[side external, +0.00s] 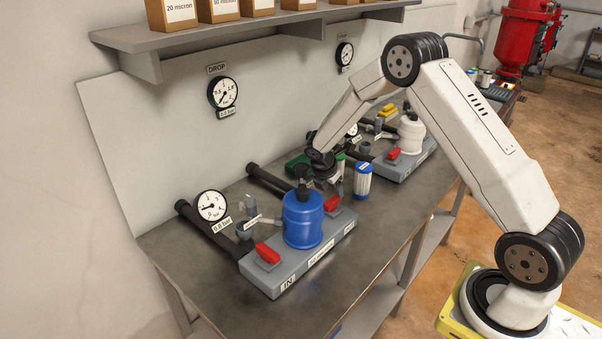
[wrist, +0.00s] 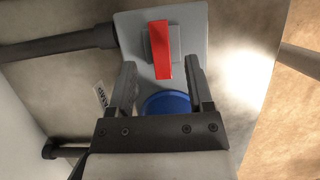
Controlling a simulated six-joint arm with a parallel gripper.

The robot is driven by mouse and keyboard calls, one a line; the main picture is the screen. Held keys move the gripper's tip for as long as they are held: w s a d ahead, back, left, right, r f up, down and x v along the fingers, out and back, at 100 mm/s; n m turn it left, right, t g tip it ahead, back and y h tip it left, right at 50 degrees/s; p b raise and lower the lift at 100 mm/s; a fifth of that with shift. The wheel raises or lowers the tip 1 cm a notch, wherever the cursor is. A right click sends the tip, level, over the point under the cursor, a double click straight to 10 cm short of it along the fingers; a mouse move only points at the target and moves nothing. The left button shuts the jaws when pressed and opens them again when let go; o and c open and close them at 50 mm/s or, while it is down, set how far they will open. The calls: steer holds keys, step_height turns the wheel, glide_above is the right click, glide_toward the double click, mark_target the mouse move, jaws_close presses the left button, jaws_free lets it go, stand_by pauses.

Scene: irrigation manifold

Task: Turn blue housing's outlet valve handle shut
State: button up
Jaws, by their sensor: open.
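The blue housing (side external: 303,220) stands on a grey base block marked IN at its near left end. Its outlet valve handle (side external: 333,203) is the red lever on the right of the housing. In the wrist view the red handle (wrist: 162,50) points toward the blue housing (wrist: 166,103), lengthwise along the block. My gripper (side external: 334,185) is above the outlet end, pointing down. In the wrist view my open gripper (wrist: 157,68) has one finger on each side of the handle's lower end, with gaps on both sides. Fingertip height over the handle is hard to tell.
The other red handle (side external: 267,253) is on the IN side. A blue-and-white cartridge (side external: 362,180) stands behind, to the right. A white housing (side external: 411,134) is farther back. Dark pipes (side external: 270,180) and a gauge (side external: 211,206) line the wall side. The front bench strip is clear.

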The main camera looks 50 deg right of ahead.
mark_target(335, 198)
steer(key=shift+x, duration=2.2)
jaws_close()
